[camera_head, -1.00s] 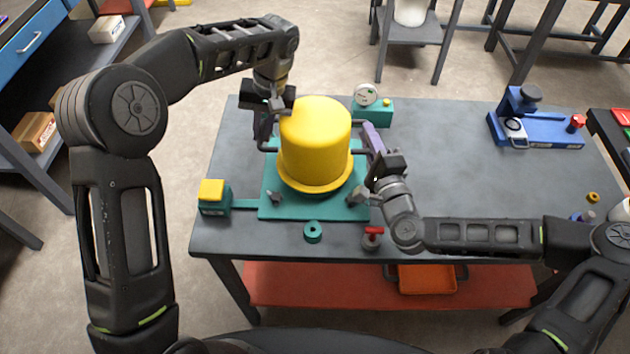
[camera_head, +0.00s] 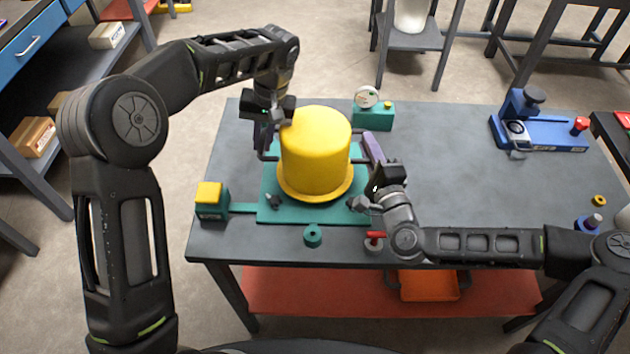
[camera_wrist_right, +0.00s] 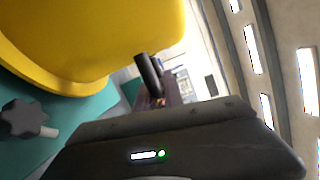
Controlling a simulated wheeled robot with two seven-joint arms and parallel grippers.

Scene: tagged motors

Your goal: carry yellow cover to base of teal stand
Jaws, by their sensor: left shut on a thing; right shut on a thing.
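The yellow cover (camera_head: 315,150) is upright over the teal stand's base (camera_head: 290,214) in the head view. Its lower flange is at or just above the plate; I cannot tell whether they touch. My left gripper (camera_head: 265,143) is shut on the dark handle on the cover's left side. My right gripper (camera_head: 371,152) is shut on the right-side handle. The cover hides the middle of the base.
A yellow-topped teal block (camera_head: 211,200) joins the base at left. Dark knobs (camera_head: 273,201) stand near the base corners. A teal ring (camera_head: 312,235) and red-handled part (camera_head: 375,240) lie in front. A gauge box (camera_head: 372,112) stands behind, a blue fixture (camera_head: 535,125) at right.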

